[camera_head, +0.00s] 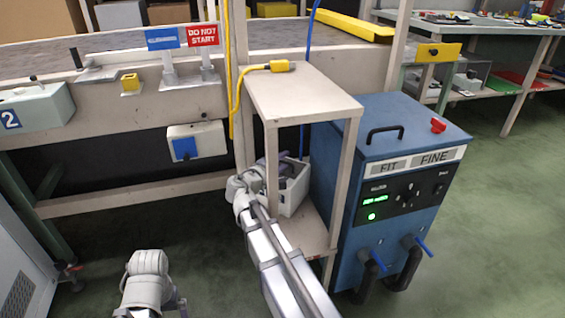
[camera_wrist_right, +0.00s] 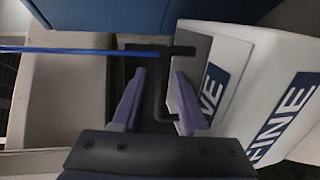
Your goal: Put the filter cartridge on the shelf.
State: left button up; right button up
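A pale box, apparently the filter cartridge (camera_head: 293,192), stands on the lower board of the beige shelf stand (camera_head: 305,95). In the right wrist view a white box with a blue FINE label (camera_wrist_right: 255,90) fills the right side, with a black bar handle (camera_wrist_right: 155,90) beside it. My right gripper (camera_wrist_right: 157,95) has its two purple fingers apart, with the handle between them. I see no clear grip on it. In the head view my right gripper (camera_head: 260,170) is partly hidden behind a stand post. My left gripper (camera_head: 178,302) is low in front, its fingers mostly out of sight.
A blue machine (camera_head: 395,165) marked FIT FINE stands right of the stand. A yellow plug and cable (camera_head: 280,66) lie on the stand's top, which is otherwise clear. The conveyor frame (camera_head: 130,110) with DO NOT START sign (camera_head: 202,36) is at left. Posts flank the lower shelf.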

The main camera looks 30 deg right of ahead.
jog(key=shift+r, duration=0.2)
jog(key=p+v, duration=0.2)
jog(key=v, duration=1)
jog(key=shift+p, duration=0.3)
jog(key=s+a+f+m+g+y, duration=0.1)
jog(key=s+a+f+g+y, duration=0.1)
jog(key=s+a+f+y, duration=0.25)
jog(key=s+a+f+m+g+y, duration=0.1)
jog(key=s+a+f+g+y, duration=0.1)
jog(key=s+a+f, duration=0.35)
jog(key=s+a+f+g+y, duration=0.2)
jog(key=s+a+f+y, duration=0.1)
jog(key=a, duration=0.3)
jog(key=s+a+f+g+y, duration=0.1)
jog(key=s+a+f+y, duration=0.2)
jog(key=a, duration=0.4)
jog(key=shift+s+a+f+g, duration=0.3)
jog(key=shift+s+f+g, duration=0.1)
jog(key=shift+s+f, duration=0.4)
